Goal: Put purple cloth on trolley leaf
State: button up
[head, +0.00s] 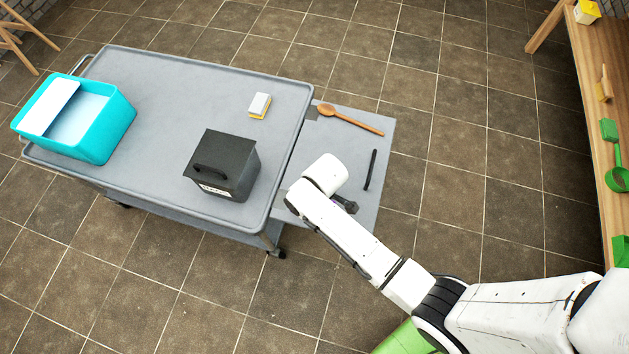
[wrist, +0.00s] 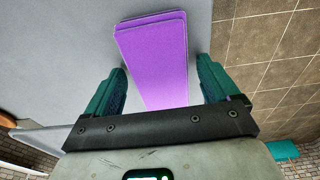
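The purple cloth (wrist: 152,50) shows in the wrist view as a flat, folded strip on a grey surface. My gripper (wrist: 162,70) is open, with one teal finger on each side of the cloth and a gap to the right finger. I cannot tell whether the left finger touches it. In the head view my gripper (head: 347,206) is over the trolley leaf (head: 362,207), the lower grey panel at the right of the trolley (head: 150,110). My arm hides most of what lies below, and the cloth cannot be made out there.
A wooden spoon (head: 350,120) and a black stick (head: 371,170) lie on the leaf. A black box (head: 225,165), a white and yellow sponge (head: 260,105) and a turquoise bin (head: 110,125) stand on the trolley. A wooden shelf (head: 590,90) is at the right.

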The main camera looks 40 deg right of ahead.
notch_tip(320, 180, up, 12)
jog(key=s+p, duration=0.1)
jog(key=p, duration=0.1)
jog(key=s+d+r+m, duration=0.3)
jog(key=s+d, duration=0.1)
jog(key=s, duration=0.3)
jog(key=s+d+r+m+h, duration=0.1)
jog(key=s+d+r+m, duration=0.2)
jog(key=s, duration=0.5)
jog(key=shift+s+d+m, duration=0.25)
jog(key=shift+d+m, duration=0.2)
jog(key=shift+m, duration=0.35)
